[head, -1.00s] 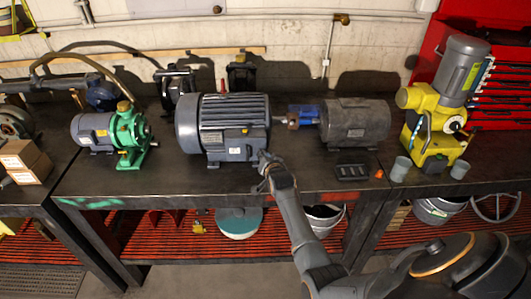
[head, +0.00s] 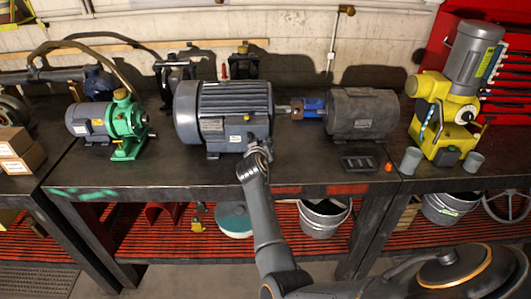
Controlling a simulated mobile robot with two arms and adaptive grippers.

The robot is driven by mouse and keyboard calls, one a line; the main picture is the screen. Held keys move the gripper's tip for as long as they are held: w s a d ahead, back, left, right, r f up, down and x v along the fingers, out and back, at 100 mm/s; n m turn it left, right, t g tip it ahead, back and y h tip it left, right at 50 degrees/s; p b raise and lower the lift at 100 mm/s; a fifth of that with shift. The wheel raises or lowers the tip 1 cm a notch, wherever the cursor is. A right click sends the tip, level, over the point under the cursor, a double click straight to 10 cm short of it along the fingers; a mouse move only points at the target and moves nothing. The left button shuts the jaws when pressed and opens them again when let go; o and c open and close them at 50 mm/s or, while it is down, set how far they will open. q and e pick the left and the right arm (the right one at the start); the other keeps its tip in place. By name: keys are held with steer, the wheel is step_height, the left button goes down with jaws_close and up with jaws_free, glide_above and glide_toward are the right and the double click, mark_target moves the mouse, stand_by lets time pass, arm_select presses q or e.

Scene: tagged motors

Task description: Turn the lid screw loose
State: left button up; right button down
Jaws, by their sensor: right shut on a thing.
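The large blue-grey motor (head: 225,110) stands on the dark workbench, with a terminal box (head: 235,134) on its front. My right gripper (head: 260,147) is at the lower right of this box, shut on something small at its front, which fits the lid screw. The fingers hide the screw, so its head and how far it is turned cannot be seen. The box lid looks in place. My left gripper is not in view.
A green pump (head: 126,125) stands to the left. A dark grey motor (head: 361,115) with a blue coupling stands to the right, then a yellow machine (head: 440,115). A black tray (head: 358,163) and grey cups (head: 411,160) lie near the bench's front edge. Bench front below the gripper is clear.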

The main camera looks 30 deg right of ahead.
steer(key=shift+w+a+r+n+h+b, duration=0.15)
steer(key=shift+n+h+b, duration=0.9)
steer(key=shift+n+b, duration=0.95)
steer(key=shift+w+f+n+h+b, duration=0.15)
steer(key=shift+n+h+b, duration=0.9)
steer(key=shift+n+b, duration=0.9)
steer(key=shift+r+m+b, duration=0.15)
steer(key=shift+m+b, duration=0.1)
steer(key=shift+b, duration=0.15)
steer(key=c, duration=1.4)
jaws_free()
steer(key=shift+o, duration=1)
steer(key=shift+w+f, duration=0.1)
steer(key=shift+f, duration=0.2)
steer(key=v, duration=0.7)
steer(key=shift+a, duration=0.2)
